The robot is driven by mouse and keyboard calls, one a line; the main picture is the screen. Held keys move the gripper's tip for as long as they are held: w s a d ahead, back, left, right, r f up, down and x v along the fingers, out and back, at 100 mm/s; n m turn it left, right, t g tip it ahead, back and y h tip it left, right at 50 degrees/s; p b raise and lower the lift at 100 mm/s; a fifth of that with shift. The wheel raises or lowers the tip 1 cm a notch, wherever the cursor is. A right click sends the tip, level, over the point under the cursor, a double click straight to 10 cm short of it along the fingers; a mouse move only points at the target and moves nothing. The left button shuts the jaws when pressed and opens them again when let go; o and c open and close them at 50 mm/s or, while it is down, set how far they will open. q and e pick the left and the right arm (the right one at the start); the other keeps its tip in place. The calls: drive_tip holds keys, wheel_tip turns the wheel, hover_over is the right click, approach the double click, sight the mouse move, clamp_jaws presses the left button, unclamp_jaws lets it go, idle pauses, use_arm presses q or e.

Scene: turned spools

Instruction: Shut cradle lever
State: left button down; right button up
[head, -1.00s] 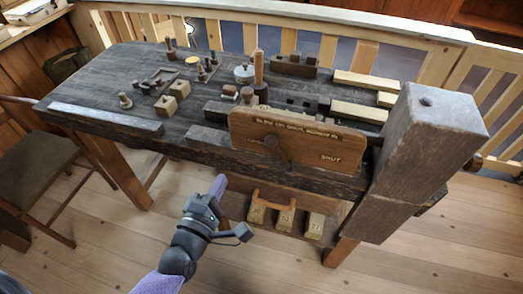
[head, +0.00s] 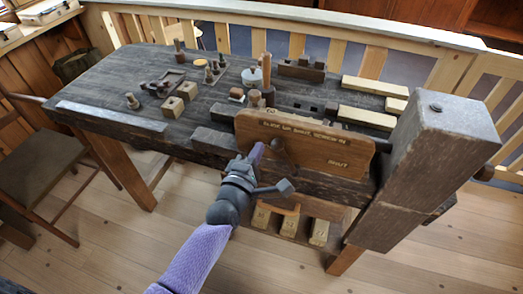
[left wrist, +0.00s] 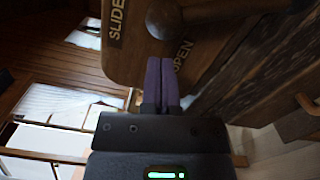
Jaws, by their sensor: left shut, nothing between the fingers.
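A wooden board (head: 320,145) on the workbench's front face carries lettering along its top. A SHUT label (head: 337,163) is at its right. In the left wrist view the words SLIDE and OPEN (left wrist: 183,55) show on the board. The cradle lever (head: 279,147) is a dark, round-ended piece on the board's left half; its round end and shaft fill the top of the left wrist view (left wrist: 163,18). My left gripper (head: 259,151) is shut and empty, its purple fingers (left wrist: 161,65) beside OPEN, just left of the lever in the head view. I cannot tell if they touch.
The dark bench top (head: 110,85) holds pegs, small blocks and a lidded pot (head: 252,76). A thick wooden post (head: 435,150) rises right of the board. Pale blocks (head: 318,232) sit on a lower shelf. The floor in front is clear.

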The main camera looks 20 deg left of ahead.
use_arm(q)
drive_tip(key=shift+w+d+r, duration=0.1)
drive_tip(key=shift+d, duration=0.4)
drive_tip(key=shift+r, duration=0.1)
